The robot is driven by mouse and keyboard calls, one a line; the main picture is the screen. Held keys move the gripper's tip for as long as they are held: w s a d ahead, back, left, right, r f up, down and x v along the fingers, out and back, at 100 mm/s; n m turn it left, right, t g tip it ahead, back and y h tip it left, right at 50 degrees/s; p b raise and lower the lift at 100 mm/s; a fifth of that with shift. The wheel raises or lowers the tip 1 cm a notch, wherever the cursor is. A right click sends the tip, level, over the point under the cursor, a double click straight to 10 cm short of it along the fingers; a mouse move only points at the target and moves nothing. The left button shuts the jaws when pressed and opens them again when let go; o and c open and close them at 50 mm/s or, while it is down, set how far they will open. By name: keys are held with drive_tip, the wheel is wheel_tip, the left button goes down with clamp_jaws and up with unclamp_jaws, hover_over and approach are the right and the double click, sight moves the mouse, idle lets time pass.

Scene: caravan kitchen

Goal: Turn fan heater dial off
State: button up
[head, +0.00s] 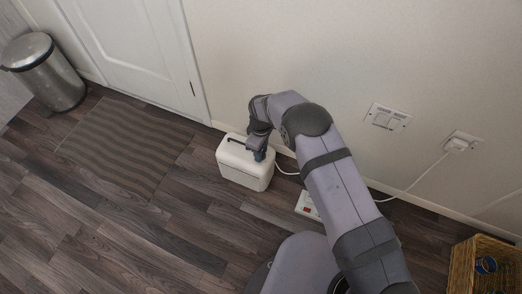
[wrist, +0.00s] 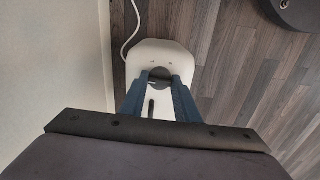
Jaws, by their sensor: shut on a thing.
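The fan heater (head: 243,168) is a white box standing on the floor by the wall, with a dark handle slot on its top. In the wrist view the heater's pale top (wrist: 150,52) is seen from above. My gripper (head: 260,154) reaches down onto the right part of the heater's top. In the wrist view its two blue fingers (wrist: 159,82) are shut on the dark round dial (wrist: 157,74). The fingers hide part of the dial, and its setting cannot be read.
A white cord (wrist: 133,22) runs from the heater. A power strip (head: 307,206) lies to the right on the floor. A wall switch (head: 387,118) and plugged socket (head: 457,144) are on the wall. A wicker basket (head: 462,268), metal bin (head: 50,75) and striped mat (head: 128,142) stand clear of my gripper.

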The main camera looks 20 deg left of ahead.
drive_tip(key=o, duration=1.1)
drive_tip(key=shift+c, duration=0.2)
drive_tip(key=shift+r, duration=0.15)
drive_tip(key=shift+r+p, duration=1.25)
drive_tip(key=shift+r, duration=2.3)
